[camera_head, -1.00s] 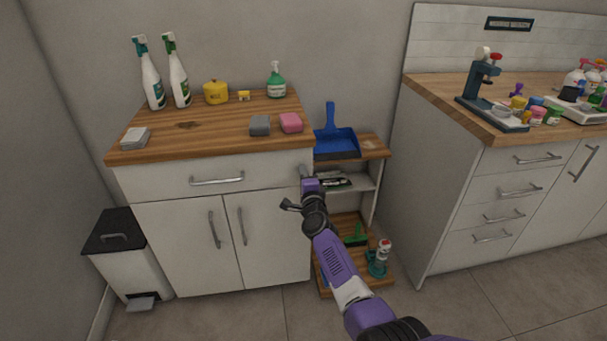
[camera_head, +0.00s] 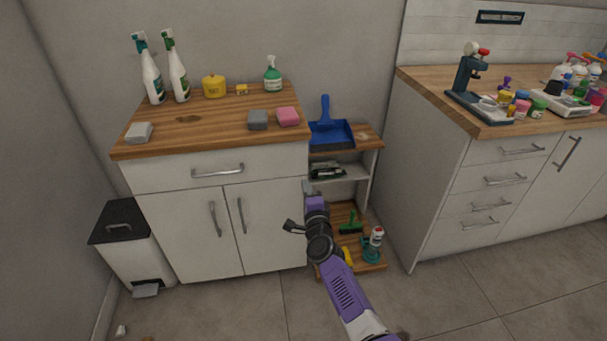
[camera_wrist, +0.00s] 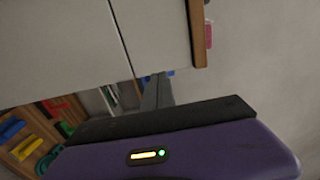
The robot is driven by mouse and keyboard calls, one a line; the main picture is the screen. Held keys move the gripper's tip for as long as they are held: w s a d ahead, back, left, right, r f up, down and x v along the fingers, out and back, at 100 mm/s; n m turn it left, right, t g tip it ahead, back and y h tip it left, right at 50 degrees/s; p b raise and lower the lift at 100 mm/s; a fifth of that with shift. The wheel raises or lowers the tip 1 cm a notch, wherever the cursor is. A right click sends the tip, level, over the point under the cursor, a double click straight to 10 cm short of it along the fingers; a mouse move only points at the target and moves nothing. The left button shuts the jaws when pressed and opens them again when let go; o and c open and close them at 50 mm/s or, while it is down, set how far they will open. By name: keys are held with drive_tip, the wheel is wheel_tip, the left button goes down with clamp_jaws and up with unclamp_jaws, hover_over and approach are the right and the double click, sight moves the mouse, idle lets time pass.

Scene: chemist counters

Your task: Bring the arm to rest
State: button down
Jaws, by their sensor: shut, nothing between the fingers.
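My gripper (camera_head: 308,188) is at the end of my purple arm, in front of the right edge of the white cabinet and the small shelf unit beside it. It is shut and holds nothing. In the wrist view the grey fingers (camera_wrist: 157,92) show together beyond the purple gripper body, with the white cabinet (camera_wrist: 60,45) close by at upper left. The arm reaches up from the bottom of the head view, bent at a dark joint.
The cabinet's wooden top (camera_head: 210,122) carries spray bottles, a yellow pot and sponges. A blue dustpan (camera_head: 330,132) lies on the shelf unit (camera_head: 368,137). A bin (camera_head: 125,240) stands left. A counter (camera_head: 480,110) with a microscope stands right. Open floor lies in front.

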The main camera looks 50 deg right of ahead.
drive_tip(key=shift+p+v, duration=0.3)
drive_tip(key=shift+v, duration=0.9)
drive_tip(key=s+a+r+n+t+y, duration=0.1)
drive_tip(key=s+a+r+n+t, duration=0.3)
drive_tip(key=r+n, duration=0.35)
drive_tip(key=s+a+r+n+g+y+p, duration=0.1)
drive_tip(key=s+a+r+n+y, duration=0.1)
drive_tip(key=s+a+n, duration=0.4)
drive_tip(key=s+a+r+n+g+y+p, duration=0.1)
drive_tip(key=s+a+r+n+y+p, duration=0.1)
drive_tip(key=s+a, duration=1)
drive_tip(key=s+a+r+n+g+y+p, duration=0.1)
drive_tip(key=s+a+r+n+y, duration=0.2)
drive_tip(key=s+a+n, duration=0.6)
drive_tip(key=s+y, duration=0.2)
drive_tip(key=s, duration=0.9)
drive_tip(key=shift+s+a+r+n+g+y, duration=0.2)
drive_tip(key=shift+a+r+n+g+y, duration=0.1)
drive_tip(key=shift+n+g, duration=0.1)
